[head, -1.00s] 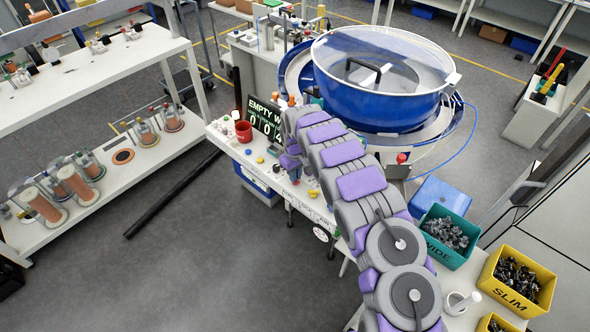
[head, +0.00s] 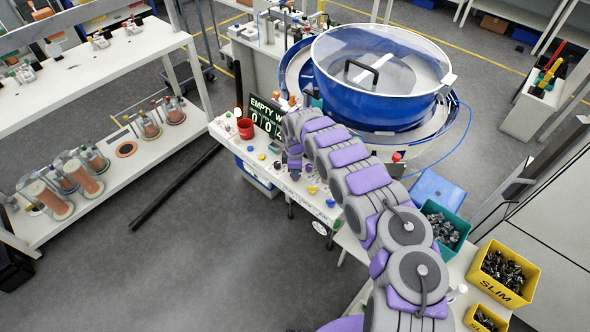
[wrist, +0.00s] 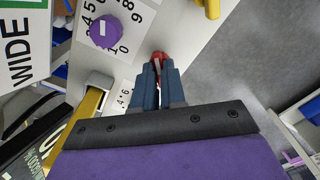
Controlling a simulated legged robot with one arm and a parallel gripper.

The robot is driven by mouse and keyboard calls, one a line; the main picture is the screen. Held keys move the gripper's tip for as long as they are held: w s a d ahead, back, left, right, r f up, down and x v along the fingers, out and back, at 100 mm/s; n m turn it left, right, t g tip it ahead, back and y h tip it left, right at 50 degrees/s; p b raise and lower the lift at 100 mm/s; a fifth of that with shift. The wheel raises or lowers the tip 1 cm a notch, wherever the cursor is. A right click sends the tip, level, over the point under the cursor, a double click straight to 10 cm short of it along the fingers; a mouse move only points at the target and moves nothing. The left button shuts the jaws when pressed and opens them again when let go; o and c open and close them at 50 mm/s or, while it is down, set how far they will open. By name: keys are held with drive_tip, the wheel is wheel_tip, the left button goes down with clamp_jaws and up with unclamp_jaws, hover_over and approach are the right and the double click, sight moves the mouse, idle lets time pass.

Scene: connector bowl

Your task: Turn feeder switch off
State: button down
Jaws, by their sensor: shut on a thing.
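In the wrist view, my gripper (wrist: 159,78) has its blue fingers closed together on a small red knob (wrist: 159,56) on the white panel. Only the knob's red top shows past the fingertips; the rest is hidden. The frames do not show a label naming it as the feeder switch. In the head view, my gripper (head: 295,172) points down over the white bench, below the blue feeder bowl (head: 375,95) with its clear lid. The red knob is hidden there.
A purple dial (wrist: 105,32) with printed numbers sits close left of my fingers, and a yellow part (wrist: 212,8) is at upper right. A red cup (head: 245,128) and a display (head: 265,117) stand on the bench. Part bins, one yellow (head: 490,290), stand at right.

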drive_tip(key=shift+w+r+n, duration=0.1)
drive_tip(key=shift+n, duration=0.5)
drive_tip(key=c, duration=1.2)
unclamp_jaws()
wheel_tip(320, 180, up, 17)
drive_tip(key=p, duration=0.1)
